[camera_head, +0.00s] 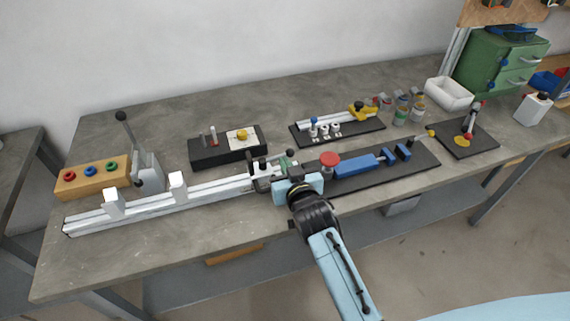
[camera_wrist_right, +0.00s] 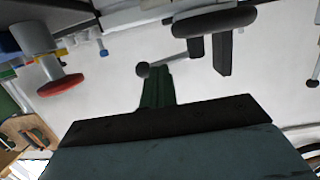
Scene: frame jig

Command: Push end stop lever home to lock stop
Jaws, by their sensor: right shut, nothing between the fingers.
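The aluminium rail (camera_head: 150,205) lies along the bench front, with a dark and grey end stop (camera_head: 262,183) at its right end. In the right wrist view a lever with a dark ball knob (camera_wrist_right: 142,69) reaches sideways from the stop's dark parts (camera_wrist_right: 214,20). My right gripper (camera_head: 287,163) is shut and empty at the end stop, its arm coming from the front. Its dark green fingers (camera_wrist_right: 157,88) appear right beside the knob; I cannot tell whether they touch. The gripper hides part of the stop in the head view. My left gripper is not in view.
A black box (camera_head: 222,153) stands behind the rail. A wooden button block (camera_head: 92,175) and a tall lever (camera_head: 130,136) are at left. The bench front left is clear.

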